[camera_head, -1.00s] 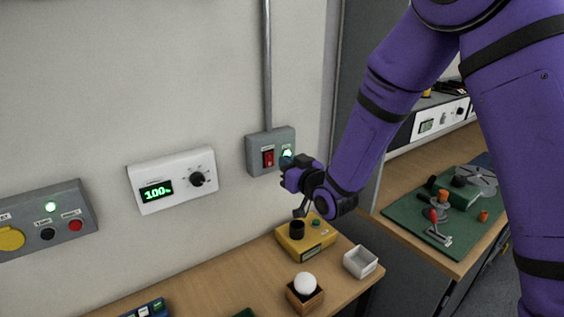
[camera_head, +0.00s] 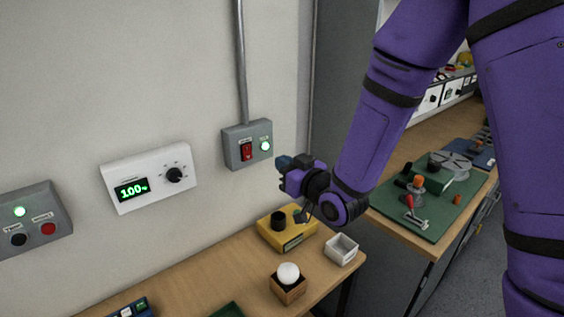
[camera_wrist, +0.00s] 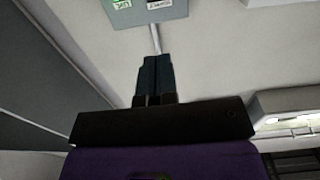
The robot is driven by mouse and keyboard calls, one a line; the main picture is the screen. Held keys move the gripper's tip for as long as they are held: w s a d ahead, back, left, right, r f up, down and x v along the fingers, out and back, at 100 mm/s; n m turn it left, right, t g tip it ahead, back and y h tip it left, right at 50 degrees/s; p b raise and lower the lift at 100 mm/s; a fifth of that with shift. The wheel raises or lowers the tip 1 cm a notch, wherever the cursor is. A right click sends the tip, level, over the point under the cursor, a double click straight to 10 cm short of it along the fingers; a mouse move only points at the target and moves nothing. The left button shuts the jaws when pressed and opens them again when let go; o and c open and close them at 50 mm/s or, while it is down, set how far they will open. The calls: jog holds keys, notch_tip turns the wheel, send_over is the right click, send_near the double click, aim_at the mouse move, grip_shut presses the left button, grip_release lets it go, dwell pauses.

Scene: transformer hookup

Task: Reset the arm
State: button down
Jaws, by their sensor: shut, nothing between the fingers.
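My gripper (camera_head: 282,162) is at the end of my purple arm, to the right of the grey switch box on the wall and above the yellow device on the bench. In the wrist view its two dark fingers (camera_wrist: 155,75) are together with nothing between them. The grey switch box (camera_head: 234,134) has a red rocker switch (camera_head: 247,151) and a lit green lamp (camera_head: 265,146). The gripper is apart from the box. Part of the box shows at the top of the wrist view (camera_wrist: 140,12).
A white dial panel (camera_head: 150,195) reads 100. The bench (camera_head: 215,275) holds a yellow device (camera_head: 290,238), a white tray (camera_head: 341,256) and a wooden block with a white ball (camera_head: 288,272). A second bench at right carries a green mat (camera_head: 445,215) with parts.

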jog(key=s+d+r+m+g+h, duration=0.25)
jog(key=d+r+h, duration=0.2)
jog(key=d, duration=0.35)
jog(key=s+d+r+m+g+h, duration=0.1)
jog(key=s+d+r+h, duration=0.2)
jog(key=d+r, duration=0.4)
jog(key=s+d+r+m+g+h, duration=0.1)
jog(key=s+d+g, duration=0.2)
jog(key=s, duration=0.8)
jog(key=s+d+r+m+g+h, duration=0.1)
jog(key=s+d+r+m+g, duration=0.1)
jog(key=s+d, duration=0.4)
jog(key=s+g, duration=0.1)
jog(key=s, duration=0.4)
jog(key=shift+s+d+r+h, duration=0.25)
jog(key=shift+d+h, duration=0.05)
jog(key=shift+h, duration=0.05)
